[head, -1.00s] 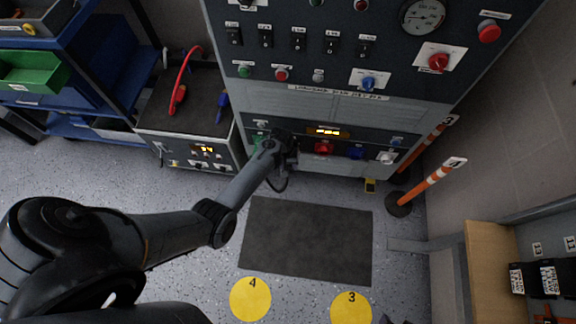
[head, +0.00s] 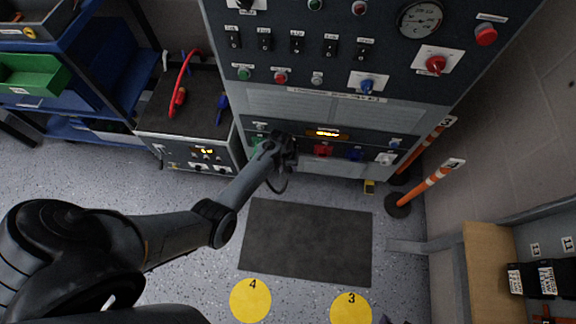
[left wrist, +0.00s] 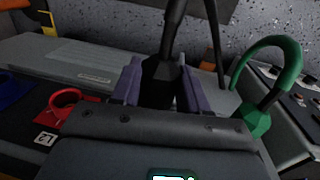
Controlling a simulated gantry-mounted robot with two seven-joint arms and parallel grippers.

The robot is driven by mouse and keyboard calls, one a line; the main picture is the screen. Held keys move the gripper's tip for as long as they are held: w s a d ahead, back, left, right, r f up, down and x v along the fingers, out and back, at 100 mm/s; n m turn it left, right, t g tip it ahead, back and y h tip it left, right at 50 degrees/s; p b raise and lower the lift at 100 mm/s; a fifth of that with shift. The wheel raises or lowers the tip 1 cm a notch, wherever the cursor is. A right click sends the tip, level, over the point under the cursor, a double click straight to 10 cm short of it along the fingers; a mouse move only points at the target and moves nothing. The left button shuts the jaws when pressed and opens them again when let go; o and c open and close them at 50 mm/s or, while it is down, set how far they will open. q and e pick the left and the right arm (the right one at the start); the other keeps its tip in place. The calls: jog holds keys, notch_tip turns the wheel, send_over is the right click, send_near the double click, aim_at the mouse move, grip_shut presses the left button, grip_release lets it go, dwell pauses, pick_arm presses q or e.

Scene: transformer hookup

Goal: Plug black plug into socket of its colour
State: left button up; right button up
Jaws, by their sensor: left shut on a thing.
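My left gripper (head: 286,150) is at the lower socket row of the grey cabinet. It is shut on the black plug (left wrist: 159,80), which sits between its fingers in the left wrist view with a black cable rising from it. The plug's front end is hidden, so I cannot tell whether it is in a socket. The black socket is not visible, perhaps behind the gripper. A red socket (head: 323,150) is just right of the gripper, with a blue socket (head: 355,154) beyond it. A green plug with a looped cable (left wrist: 257,120) is beside the gripper. My right gripper is not in view.
A white socket (head: 387,159) ends the row. Orange-white posts (head: 432,182) stand right of the cabinet. A bench unit (head: 185,130) with a red cable stands left. A dark mat (head: 306,240) covers clear floor in front.

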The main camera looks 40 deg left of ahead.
pick_arm(q)
jog(key=shift+w+a, duration=0.2)
jog(key=shift+w, duration=0.15)
dwell(0.5)
jog(key=shift+w+a+b, duration=0.75)
jog(key=shift+w+b, duration=0.35)
jog(key=o, duration=1.6)
jog(key=shift+r, duration=0.1)
jog(key=r+p, duration=0.1)
jog(key=p, duration=0.1)
jog(key=r+p, duration=0.1)
jog(key=r, duration=0.1)
jog(key=r+p, duration=0.1)
jog(key=p, duration=0.1)
jog(key=shift+s+a+r+p, duration=0.15)
jog(key=shift+a+r+p, duration=0.1)
jog(key=shift+r+p, duration=0.05)
jog(key=shift+s+a+r+p, duration=0.1)
jog(key=shift+a+r+p, duration=0.05)
jog(key=shift+r+p, duration=1.05)
